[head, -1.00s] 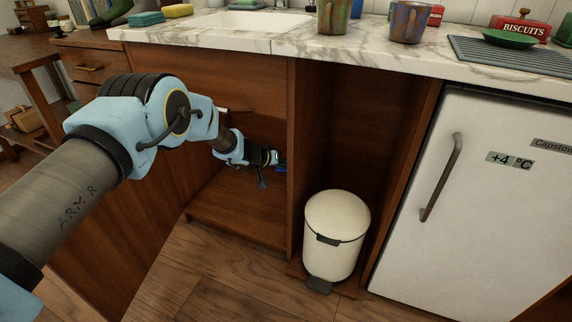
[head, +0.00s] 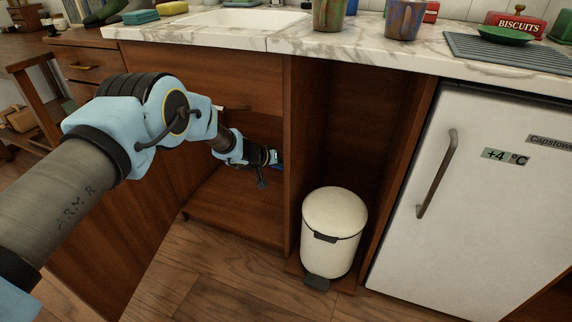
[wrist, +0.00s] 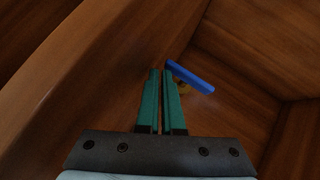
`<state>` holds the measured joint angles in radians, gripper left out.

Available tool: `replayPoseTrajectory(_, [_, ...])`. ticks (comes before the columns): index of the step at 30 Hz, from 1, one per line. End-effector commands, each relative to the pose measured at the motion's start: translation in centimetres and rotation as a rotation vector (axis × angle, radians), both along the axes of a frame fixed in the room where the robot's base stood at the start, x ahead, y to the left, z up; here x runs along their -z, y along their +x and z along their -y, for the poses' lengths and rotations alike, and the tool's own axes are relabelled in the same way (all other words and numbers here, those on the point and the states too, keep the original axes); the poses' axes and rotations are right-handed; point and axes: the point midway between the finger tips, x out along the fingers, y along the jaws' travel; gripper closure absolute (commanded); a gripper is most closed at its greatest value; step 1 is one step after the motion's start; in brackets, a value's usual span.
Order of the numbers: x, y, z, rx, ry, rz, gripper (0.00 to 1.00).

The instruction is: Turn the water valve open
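The water valve has a flat blue lever handle (wrist: 190,77) on a small brass-coloured body (wrist: 182,88), inside the open wooden cabinet under the sink. In the wrist view my gripper (wrist: 160,72) has its two green fingers nearly together, with a thin gap and nothing visible between them. The handle's left end is right beside the right fingertip; I cannot tell whether they touch. In the head view my gripper (head: 275,160) reaches into the cabinet near its right wall, and a small bit of blue shows there. Most of the valve is hidden in that view.
The cabinet's right panel (head: 294,150) stands close to my gripper. A cream pedal bin (head: 335,225) stands in the open bay to the right, and a white fridge (head: 460,200) beyond it. The marble counter (head: 300,38) lies above. The cabinet floor (head: 235,212) is clear.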

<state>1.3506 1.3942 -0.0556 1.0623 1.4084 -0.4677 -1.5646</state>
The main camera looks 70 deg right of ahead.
Motion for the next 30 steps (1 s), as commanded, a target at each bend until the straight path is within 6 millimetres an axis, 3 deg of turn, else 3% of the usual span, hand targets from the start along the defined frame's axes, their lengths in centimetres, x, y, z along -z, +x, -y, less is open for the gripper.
replayPoseTrajectory(17, [-2.2,0.5,-0.5,-0.003,0.0,0.0,1.0])
replayPoseTrajectory(30, [-6.9,2.9,-6.0,-0.002,0.001,-0.001,1.0])
